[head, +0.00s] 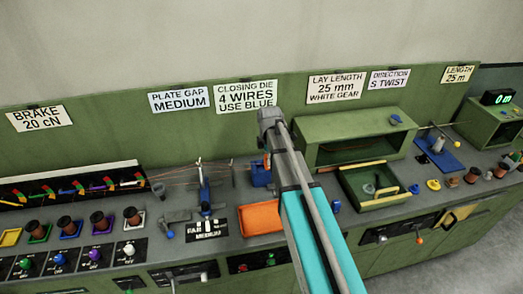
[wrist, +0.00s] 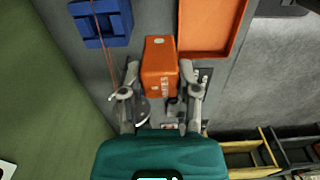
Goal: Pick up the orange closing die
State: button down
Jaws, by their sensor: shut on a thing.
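The orange closing die (wrist: 160,66) is a block between the two fingers of my gripper (wrist: 159,72) in the wrist view, and the gripper is shut on it. In the head view my arm hides most of the gripper; a small orange patch of the die (head: 267,161) shows beside the arm's end. The die appears to be above the bench, but its exact height cannot be told. A blue holder (wrist: 117,15) lies just left of it in the wrist view, and an orange tray (wrist: 187,54) lies to its right.
The orange tray (head: 259,219) sits on the grey bench in the head view. The blue holder (head: 260,178) is behind it, with wires running left. A green open box (head: 355,125) and a green tray (head: 348,190) stand right of my arm. A sign reads "CLOSING DIE 4 WIRES USE BLUE" (head: 245,96).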

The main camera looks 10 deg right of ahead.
jog(key=shift+s+d+r+p, duration=0.1)
jog(key=shift+s+r+p, duration=0.3)
jog(key=shift+s, duration=0.55)
jog(key=shift+s+d+r+p, duration=0.15)
jog(key=shift+s+r, duration=0.3)
jog(key=shift+s, duration=0.45)
jog(key=shift+a, duration=0.1)
jog(key=shift+f, duration=0.2)
